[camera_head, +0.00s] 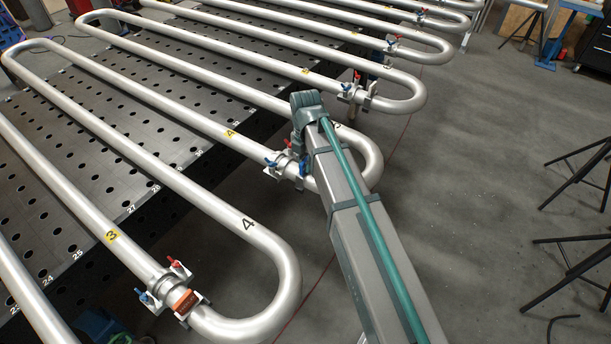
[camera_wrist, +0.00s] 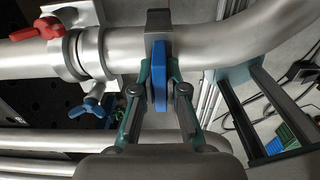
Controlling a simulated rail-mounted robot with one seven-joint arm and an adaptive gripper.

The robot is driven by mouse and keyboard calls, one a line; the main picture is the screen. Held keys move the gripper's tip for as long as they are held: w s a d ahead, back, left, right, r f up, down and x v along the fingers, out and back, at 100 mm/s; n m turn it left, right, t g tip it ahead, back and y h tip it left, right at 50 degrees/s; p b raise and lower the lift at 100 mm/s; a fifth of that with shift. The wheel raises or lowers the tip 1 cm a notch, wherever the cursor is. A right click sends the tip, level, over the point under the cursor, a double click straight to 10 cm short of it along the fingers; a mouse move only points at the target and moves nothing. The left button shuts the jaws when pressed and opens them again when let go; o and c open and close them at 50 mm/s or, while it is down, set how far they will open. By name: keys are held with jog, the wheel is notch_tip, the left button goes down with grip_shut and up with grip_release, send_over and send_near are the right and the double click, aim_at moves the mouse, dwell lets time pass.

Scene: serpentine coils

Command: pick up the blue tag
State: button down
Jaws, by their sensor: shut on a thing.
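The blue tag (camera_wrist: 160,72) is an upright flat blue piece in the middle of the wrist view. It is at a dark band (camera_wrist: 159,22) around the silver pipe (camera_wrist: 205,50). My gripper (camera_wrist: 159,86) has one finger on each side of the tag and is shut on it. The tag is still against the pipe. In the head view my arm reaches to a pipe bend (camera_head: 373,160) near the middle, and it hides most of the gripper there.
Left of the tag, a clamp fitting (camera_wrist: 88,54) carries a red handle (camera_wrist: 37,29) and a blue handle (camera_wrist: 87,101). An orange tag (camera_head: 185,302) is on a nearer pipe. Several coils lie over the perforated table (camera_head: 100,170). Black stands (camera_head: 580,180) are at the right; floor between is clear.

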jog(key=shift+r, duration=0.15)
notch_tip(320, 180, up, 18)
jog(key=p, duration=0.7)
